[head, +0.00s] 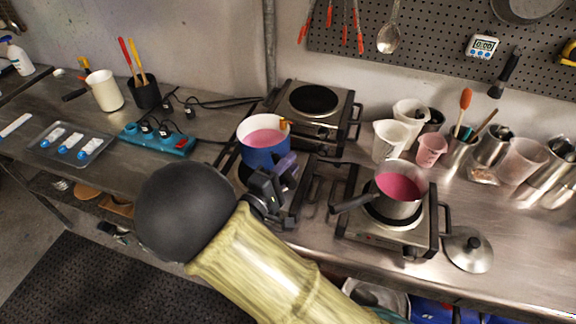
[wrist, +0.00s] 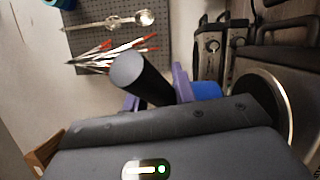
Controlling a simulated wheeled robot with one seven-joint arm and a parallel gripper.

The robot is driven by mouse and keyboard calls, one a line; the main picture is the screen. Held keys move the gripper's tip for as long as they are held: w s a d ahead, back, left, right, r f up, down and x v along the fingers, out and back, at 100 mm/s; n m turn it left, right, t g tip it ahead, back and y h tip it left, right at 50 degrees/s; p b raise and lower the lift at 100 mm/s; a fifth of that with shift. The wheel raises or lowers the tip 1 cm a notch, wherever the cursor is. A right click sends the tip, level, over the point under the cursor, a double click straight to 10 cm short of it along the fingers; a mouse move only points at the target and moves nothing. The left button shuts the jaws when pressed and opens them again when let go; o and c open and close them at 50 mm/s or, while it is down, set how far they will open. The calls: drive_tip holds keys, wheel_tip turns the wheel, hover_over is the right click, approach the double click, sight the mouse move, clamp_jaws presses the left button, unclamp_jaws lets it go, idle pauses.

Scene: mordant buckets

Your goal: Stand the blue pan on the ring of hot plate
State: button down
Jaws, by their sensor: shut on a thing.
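The blue pan (head: 263,156) has a white inside with pink liquid in it. It is upright, over or beside the front-left hot plate (head: 226,161). I cannot tell if its base touches the plate. My gripper (head: 284,172) is at the pan's near right side, its purple fingers shut on the dark pan handle (wrist: 140,78). A bit of the blue pan (wrist: 206,90) shows behind the fingers in the wrist view. My arm and gripper hide much of this hot plate in the head view. A round metal-edged plate (wrist: 264,103) shows at right in the wrist view.
A back hot plate (head: 314,99) has a bare black ring. A grey saucepan (head: 399,190) with pink liquid stands on the right hot plate (head: 385,234). A lid (head: 468,250), white jugs (head: 389,140) and a blue power strip (head: 158,140) are around.

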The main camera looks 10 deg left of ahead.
drive_tip(key=shift+s, duration=0.25)
drive_tip(key=shift+a+f+b, duration=0.1)
drive_tip(key=shift+f+b, duration=1.7)
drive_tip(key=shift+f, duration=1)
drive_tip(key=shift+w+r, duration=0.15)
drive_tip(key=shift+r, duration=0.15)
drive_tip(key=shift+f+b, duration=0.3)
drive_tip(key=shift+b, duration=0.15)
drive_tip(key=c, duration=1.1)
unclamp_jaws()
drive_tip(key=shift+o, duration=0.2)
drive_tip(key=b+v, duration=0.4)
drive_tip(key=v, duration=1.3)
drive_tip(key=shift+s, duration=0.3)
